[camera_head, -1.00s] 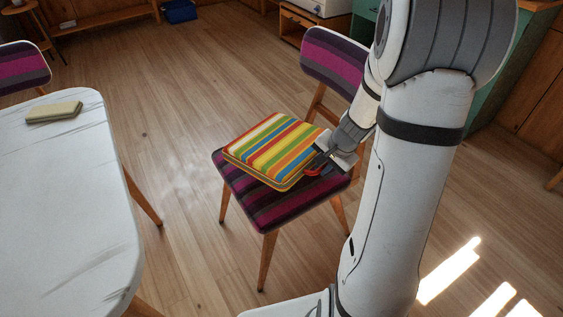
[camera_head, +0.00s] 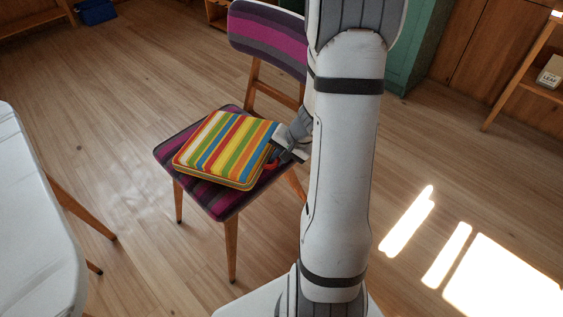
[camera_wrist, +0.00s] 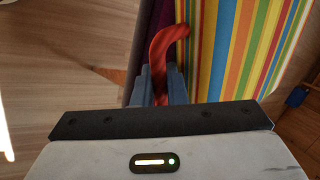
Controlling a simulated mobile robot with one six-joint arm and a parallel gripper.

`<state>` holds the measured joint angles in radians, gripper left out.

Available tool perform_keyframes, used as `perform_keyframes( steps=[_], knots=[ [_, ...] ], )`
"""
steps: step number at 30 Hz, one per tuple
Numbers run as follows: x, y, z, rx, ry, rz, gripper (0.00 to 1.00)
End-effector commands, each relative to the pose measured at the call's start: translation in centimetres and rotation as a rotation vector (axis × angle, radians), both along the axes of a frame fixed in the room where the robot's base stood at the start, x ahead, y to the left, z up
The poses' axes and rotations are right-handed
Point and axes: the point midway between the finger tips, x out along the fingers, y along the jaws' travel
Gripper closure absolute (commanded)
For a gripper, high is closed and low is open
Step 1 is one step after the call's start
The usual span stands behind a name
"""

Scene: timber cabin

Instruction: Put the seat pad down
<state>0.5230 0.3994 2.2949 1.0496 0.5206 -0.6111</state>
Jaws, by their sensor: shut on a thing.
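The seat pad (camera_head: 222,148) is a square cushion with bright red, yellow, green, blue and white stripes. In the head view it lies flat over the seat of a purple and grey striped chair (camera_head: 205,200). I cannot tell whether its whole underside touches the seat. In the wrist view the pad (camera_wrist: 250,50) fills the upper right. My gripper (camera_head: 277,157) is at the pad's right edge. In the wrist view my gripper (camera_wrist: 163,88) is shut on the pad's red strap (camera_wrist: 160,52). The strap's lower end is hidden between the fingers.
A white table (camera_head: 35,235) stands at the left, with floor between it and the chair. A green cabinet (camera_head: 418,55) and a wooden shelf (camera_head: 535,85) with a small box (camera_head: 550,72) are at the right. Sunlit open floor (camera_head: 480,200) lies at the lower right.

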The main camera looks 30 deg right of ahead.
Motion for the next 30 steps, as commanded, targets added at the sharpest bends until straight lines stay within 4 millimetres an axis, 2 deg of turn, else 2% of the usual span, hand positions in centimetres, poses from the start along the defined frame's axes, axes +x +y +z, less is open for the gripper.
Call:
perform_keyframes(
  steps=[1,2,8,9,17,25,30],
  knots=[
    [0.0,0.0,-1.3,0.003,0.003,-0.001,1.00],
    [0.0,0.0,-1.6,0.003,0.002,0.000,1.00],
    [0.0,0.0,-1.6,0.001,0.001,0.000,1.00],
    [0.0,0.0,-1.6,0.001,0.001,0.000,0.87],
    [0.0,0.1,-1.6,0.001,0.001,0.000,0.66],
    [0.0,0.0,-1.5,0.001,0.001,0.000,0.66],
    [-0.6,-0.6,0.3,0.000,-0.002,-0.002,0.66]
  ],
)
